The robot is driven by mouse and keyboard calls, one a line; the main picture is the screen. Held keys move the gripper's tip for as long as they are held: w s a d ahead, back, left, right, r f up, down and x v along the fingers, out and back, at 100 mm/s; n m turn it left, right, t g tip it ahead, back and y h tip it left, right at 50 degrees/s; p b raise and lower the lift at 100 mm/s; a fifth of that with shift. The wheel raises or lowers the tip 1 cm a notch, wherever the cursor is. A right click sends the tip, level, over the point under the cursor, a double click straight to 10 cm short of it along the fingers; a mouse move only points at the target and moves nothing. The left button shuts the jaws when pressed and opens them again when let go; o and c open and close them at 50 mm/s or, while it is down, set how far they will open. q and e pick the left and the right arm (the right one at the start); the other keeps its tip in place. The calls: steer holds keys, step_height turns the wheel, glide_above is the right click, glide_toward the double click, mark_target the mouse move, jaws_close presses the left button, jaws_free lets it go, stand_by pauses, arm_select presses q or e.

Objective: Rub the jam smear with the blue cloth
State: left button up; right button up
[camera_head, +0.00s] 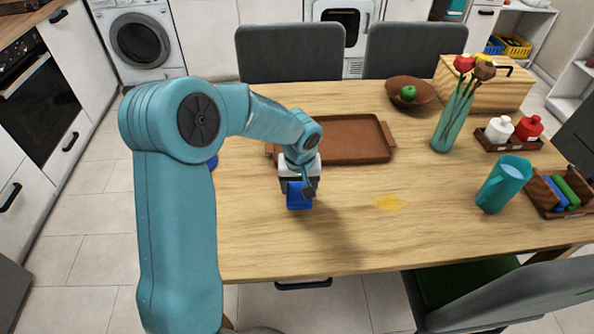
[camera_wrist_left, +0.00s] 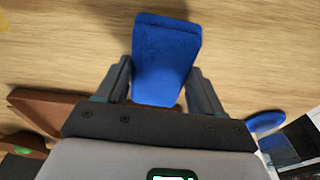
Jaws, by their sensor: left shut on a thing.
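The blue cloth (camera_head: 299,196) is folded into a small pad. My left gripper (camera_head: 300,184) is shut on it, with a finger on either side in the left wrist view (camera_wrist_left: 166,60). The cloth appears to be just above the wooden table, with a shadow near it. The jam smear (camera_head: 389,203) is a flat yellow patch on the table, to the right of the cloth and apart from it. A bit of yellow shows at the top left corner of the left wrist view. My right gripper is not in view.
A brown tray (camera_head: 355,142) lies behind the gripper. A teal pitcher (camera_head: 503,184), a vase (camera_head: 455,118) and a caddy (camera_head: 558,194) stand to the right. A blue object (camera_head: 213,162) is partly hidden by my left arm. The table between cloth and smear is clear.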

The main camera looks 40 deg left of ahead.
arm_select(q)
steer(key=shift+s+a+r+p, duration=0.15)
steer(key=shift+r+p, duration=0.35)
steer(key=shift+r, duration=0.45)
steer(key=shift+w+r+p, duration=0.25)
steer(key=shift+r+p, duration=0.25)
steer(key=shift+r, duration=0.2)
steer(key=shift+s+r+p, duration=0.15)
steer(key=shift+r+p, duration=0.55)
steer(key=shift+r, duration=0.4)
